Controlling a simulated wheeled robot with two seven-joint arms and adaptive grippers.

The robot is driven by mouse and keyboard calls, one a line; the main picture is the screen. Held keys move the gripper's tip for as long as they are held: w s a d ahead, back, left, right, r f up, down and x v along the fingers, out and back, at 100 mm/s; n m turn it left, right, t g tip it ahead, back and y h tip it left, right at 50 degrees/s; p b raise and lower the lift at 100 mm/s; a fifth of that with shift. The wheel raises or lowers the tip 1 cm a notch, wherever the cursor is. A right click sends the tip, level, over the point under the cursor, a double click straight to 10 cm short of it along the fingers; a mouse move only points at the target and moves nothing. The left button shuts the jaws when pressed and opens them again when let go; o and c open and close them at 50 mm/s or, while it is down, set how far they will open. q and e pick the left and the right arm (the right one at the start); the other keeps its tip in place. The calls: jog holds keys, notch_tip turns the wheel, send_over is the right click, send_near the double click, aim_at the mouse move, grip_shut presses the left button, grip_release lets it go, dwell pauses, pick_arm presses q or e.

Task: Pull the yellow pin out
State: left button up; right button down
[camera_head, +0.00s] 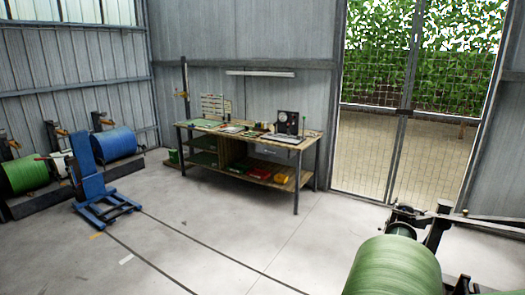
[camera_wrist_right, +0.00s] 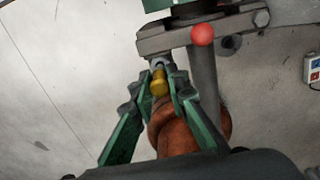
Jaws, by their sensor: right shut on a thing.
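The yellow pin (camera_wrist_right: 159,84) shows in the right wrist view, below a grey metal bracket (camera_wrist_right: 195,37). My right gripper (camera_wrist_right: 160,82) has its two green fingers closed around the pin, one on each side. The pin's upper end meets a small grey fitting at the bracket; how deep it sits there is hidden. In the head view I cannot make out the pin or either gripper.
A red ball knob (camera_wrist_right: 202,35) and a grey bar stand right beside the pin. A brown-orange round part (camera_wrist_right: 195,128) lies behind the fingers. In the head view a large green roll (camera_head: 395,268) sits at the lower right, a workbench (camera_head: 297,160) at the back, with open floor between.

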jog(key=shift+r+p, duration=1.1)
jog(key=shift+r, duration=0.3)
jog(key=shift+r, duration=0.1)
jog(key=shift+r+p, duration=0.45)
jog(key=shift+p, duration=0.15)
